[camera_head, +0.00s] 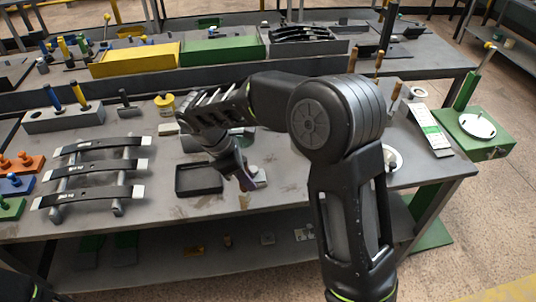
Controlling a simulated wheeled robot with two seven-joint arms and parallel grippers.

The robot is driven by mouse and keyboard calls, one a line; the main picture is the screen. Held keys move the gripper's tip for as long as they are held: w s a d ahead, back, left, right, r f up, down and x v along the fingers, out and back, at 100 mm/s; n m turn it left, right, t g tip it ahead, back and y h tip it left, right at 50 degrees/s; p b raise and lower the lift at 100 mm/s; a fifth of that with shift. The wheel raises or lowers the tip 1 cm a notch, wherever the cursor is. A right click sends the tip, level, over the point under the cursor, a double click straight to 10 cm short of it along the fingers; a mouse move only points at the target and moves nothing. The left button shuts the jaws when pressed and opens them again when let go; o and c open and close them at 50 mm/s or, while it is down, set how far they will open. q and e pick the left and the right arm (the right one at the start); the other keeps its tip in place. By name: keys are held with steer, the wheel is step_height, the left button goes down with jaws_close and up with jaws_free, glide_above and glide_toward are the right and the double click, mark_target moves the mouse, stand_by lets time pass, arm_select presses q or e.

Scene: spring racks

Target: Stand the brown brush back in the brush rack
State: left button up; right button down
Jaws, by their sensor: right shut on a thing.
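My right gripper (244,186) reaches over the middle of the bench, pointing down beside a shallow black tray (199,192). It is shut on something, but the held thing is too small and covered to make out. I cannot pick out the brown brush for sure. Brown handles (378,65) stand upright behind my right elbow, their lower ends hidden. My left gripper is out of view.
Several dark leaf springs (90,170) lie on a rack at the left. Orange, blue and green blocks line the left edge. A yellow pot (165,104) stands behind. Bare bench lies at front centre.

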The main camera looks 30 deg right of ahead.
mark_target(245, 196)
steer(key=a+m, duration=0.1)
steer(key=a+f+m, duration=0.1)
steer(key=s+a+m+g, duration=0.1)
steer(key=shift+f, duration=0.3)
steer(key=shift+m+y, duration=0.4)
steer(key=f+b, duration=0.4)
steer(key=shift+s+a+f, duration=0.15)
steer(key=shift+a+f, duration=0.1)
steer(key=shift+f, duration=0.15)
